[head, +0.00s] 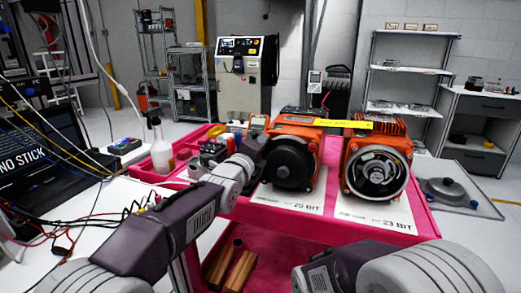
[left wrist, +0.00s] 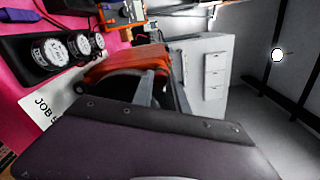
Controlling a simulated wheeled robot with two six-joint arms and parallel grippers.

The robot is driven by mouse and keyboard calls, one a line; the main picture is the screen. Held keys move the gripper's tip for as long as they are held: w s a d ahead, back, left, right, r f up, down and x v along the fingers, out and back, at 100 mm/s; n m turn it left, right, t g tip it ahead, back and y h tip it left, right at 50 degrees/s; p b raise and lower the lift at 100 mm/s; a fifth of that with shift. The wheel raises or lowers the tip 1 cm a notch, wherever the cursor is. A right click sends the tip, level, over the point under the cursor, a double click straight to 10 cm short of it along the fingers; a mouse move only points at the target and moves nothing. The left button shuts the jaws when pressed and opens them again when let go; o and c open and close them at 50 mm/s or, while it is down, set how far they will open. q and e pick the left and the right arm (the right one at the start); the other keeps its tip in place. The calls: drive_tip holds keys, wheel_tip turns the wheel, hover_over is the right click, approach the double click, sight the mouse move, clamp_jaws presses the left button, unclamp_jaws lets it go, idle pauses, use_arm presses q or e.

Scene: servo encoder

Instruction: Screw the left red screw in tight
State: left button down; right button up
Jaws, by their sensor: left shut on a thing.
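The left orange motor (head: 312,132) stands on the pink cart with a round black cover (head: 290,166) on its front. My left gripper (head: 256,146) reaches to the upper left edge of this cover. In the left wrist view its two fingers (left wrist: 165,88) lie close together in front of the orange housing (left wrist: 118,64) and the dark cover. The gripper is shut on the left red screw, which the fingers hide. My right gripper is out of the picture; only part of the right arm shows at the lower right.
A second orange motor (head: 370,146) with an open metal front stands at the right on the pink cart (head: 425,215). A laptop (head: 45,140) and loose cables lie on the white table. Cylinders lie on the lower shelf.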

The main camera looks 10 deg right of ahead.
use_arm(q)
drive_tip(key=shift+f+m+b, duration=0.2)
drive_tip(key=shift+m+b, duration=2.4)
drive_tip(key=shift+m, duration=5.2)
drive_tip(key=c, duration=1.5)
unclamp_jaws()
drive_tip(key=shift+o, duration=1)
drive_tip(key=shift+r, duration=0.15)
